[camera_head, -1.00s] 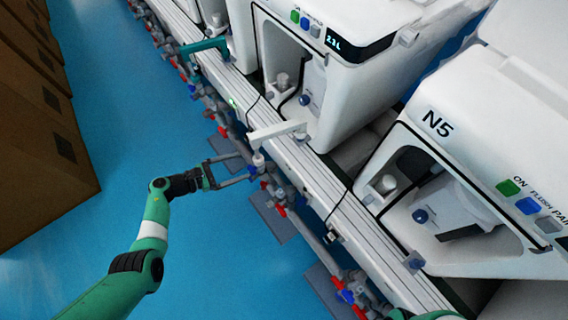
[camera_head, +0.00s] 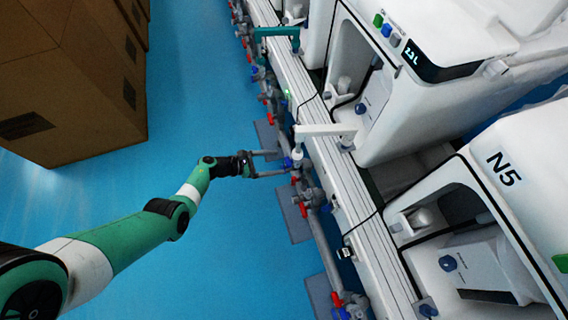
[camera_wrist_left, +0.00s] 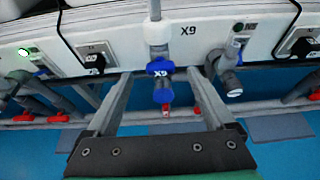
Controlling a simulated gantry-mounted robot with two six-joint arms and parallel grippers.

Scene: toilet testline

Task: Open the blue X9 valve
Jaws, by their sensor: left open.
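The blue X9 valve (camera_wrist_left: 160,68) is in the middle of the left wrist view, on a vertical pipe under a white panel marked X9. Its blue handle lies crosswise to the pipe. In the head view the blue valve (camera_head: 288,163) is small, beside the rail. My left gripper (camera_head: 284,164) is open, its two fingers reaching toward the pipes. In the left wrist view the open left gripper (camera_wrist_left: 158,72) has one finger on each side of the valve, with gaps between. Contact with the handle is not visible. My right gripper is not in view.
Red-handled valves (camera_wrist_left: 199,110) and grey pipes run below the panel. White toilet units, one marked N5 (camera_head: 503,168), stand on the right. Brown boxes (camera_head: 75,90) stand at the left. The blue floor (camera_head: 200,120) between is clear.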

